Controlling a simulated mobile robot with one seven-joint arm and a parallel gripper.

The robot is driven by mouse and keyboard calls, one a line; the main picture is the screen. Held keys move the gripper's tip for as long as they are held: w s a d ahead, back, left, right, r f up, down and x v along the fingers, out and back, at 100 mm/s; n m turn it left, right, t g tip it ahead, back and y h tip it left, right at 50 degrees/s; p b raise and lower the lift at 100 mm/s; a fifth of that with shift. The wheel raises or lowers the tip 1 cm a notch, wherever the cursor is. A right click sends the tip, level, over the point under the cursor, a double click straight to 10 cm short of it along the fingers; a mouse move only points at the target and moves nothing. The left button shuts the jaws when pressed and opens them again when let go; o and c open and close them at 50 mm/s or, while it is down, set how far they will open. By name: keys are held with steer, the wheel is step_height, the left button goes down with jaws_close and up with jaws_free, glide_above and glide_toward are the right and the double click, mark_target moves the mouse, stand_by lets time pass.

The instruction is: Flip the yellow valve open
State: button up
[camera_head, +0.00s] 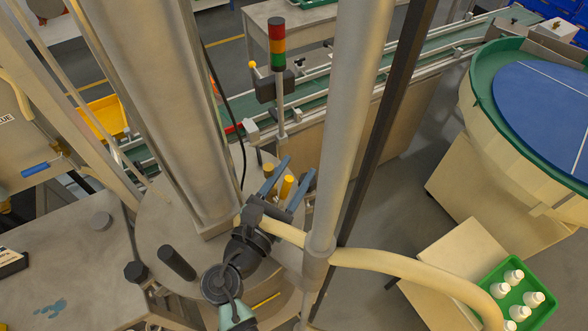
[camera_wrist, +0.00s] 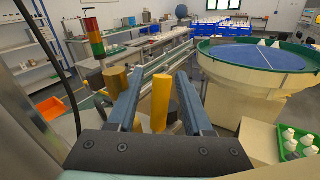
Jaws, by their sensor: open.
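My gripper (camera_head: 297,166) is open, with its two blue-grey fingers apart above the round metal table of the machine. In the wrist view a bright yellow upright cylinder (camera_wrist: 160,104) stands between the fingers of my gripper (camera_wrist: 158,75), with a gap visible on each side. It also shows in the head view as a yellow post (camera_head: 287,187) between the fingers. A duller yellow cylinder (camera_wrist: 116,80) stands beyond the left finger. I cannot tell for sure which yellow part is the valve; the base of the bright one is hidden by my gripper.
A thick metal column (camera_head: 160,90) and a pale vertical pipe (camera_head: 350,110) stand close on either side. A signal tower (camera_head: 277,45) is behind. A bowl feeder with a blue disc (camera_head: 540,105) and a green tray of white bottles (camera_head: 540,318) are at right.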

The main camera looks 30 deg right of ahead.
jaws_close()
stand_by(0.3)
stand_by(1.2)
